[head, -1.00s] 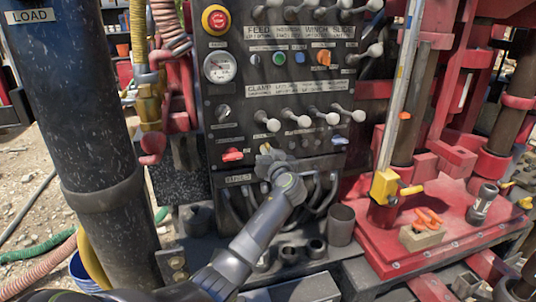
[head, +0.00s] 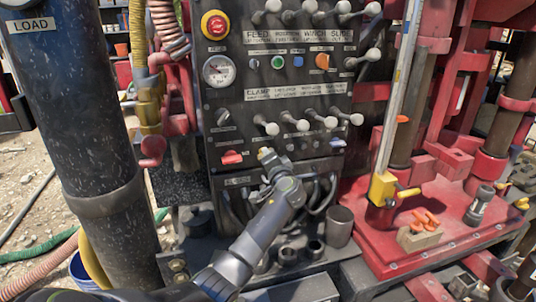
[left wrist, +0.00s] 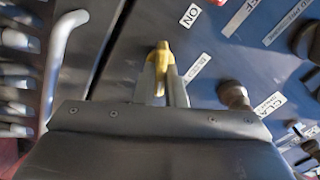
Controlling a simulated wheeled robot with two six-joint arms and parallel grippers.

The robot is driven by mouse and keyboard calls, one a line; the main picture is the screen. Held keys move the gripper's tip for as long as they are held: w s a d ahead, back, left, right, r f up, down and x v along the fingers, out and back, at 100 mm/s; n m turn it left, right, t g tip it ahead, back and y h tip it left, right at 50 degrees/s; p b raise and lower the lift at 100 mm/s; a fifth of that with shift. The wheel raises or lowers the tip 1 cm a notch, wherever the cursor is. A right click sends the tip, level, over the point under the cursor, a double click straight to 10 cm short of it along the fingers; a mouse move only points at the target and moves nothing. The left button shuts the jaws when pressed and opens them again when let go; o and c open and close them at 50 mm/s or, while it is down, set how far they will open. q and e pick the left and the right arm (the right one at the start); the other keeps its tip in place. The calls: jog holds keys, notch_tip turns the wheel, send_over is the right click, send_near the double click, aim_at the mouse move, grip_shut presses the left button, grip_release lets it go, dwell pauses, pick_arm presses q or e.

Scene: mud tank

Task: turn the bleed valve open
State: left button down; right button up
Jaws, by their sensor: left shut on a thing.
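The bleed valve shows as a small yellow handle (head: 265,152) low on the dark control panel, just right of a red knob. My left gripper (head: 268,160) reaches up to it from below and covers part of it. In the left wrist view the yellow handle (left wrist: 161,62) sits between the two fingers of my left gripper (left wrist: 160,90), which are shut on it. The handle's base is partly hidden by the fingers. My right gripper is in neither view.
A red knob (head: 231,157) is close on the left. White-knobbed levers (head: 296,124) stand just above, and dark hoses (head: 318,191) hang below right. A dark post (head: 75,110) stands at left. A red deck (head: 445,225) with a yellow clamp (head: 382,187) is at right.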

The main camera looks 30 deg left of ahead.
pick_arm(q)
jog(key=m+p, duration=0.1)
jog(key=m, duration=0.3)
jog(key=shift+f+m+p, duration=0.15)
jog(key=shift+m+p, duration=0.25)
dwell(0.4)
jog(key=c, duration=1.5)
grip_release()
jog(key=shift+d, duration=0.15)
jog(key=b+v, duration=0.4)
jog(key=v, duration=1.3)
jog(key=shift+d, duration=0.1)
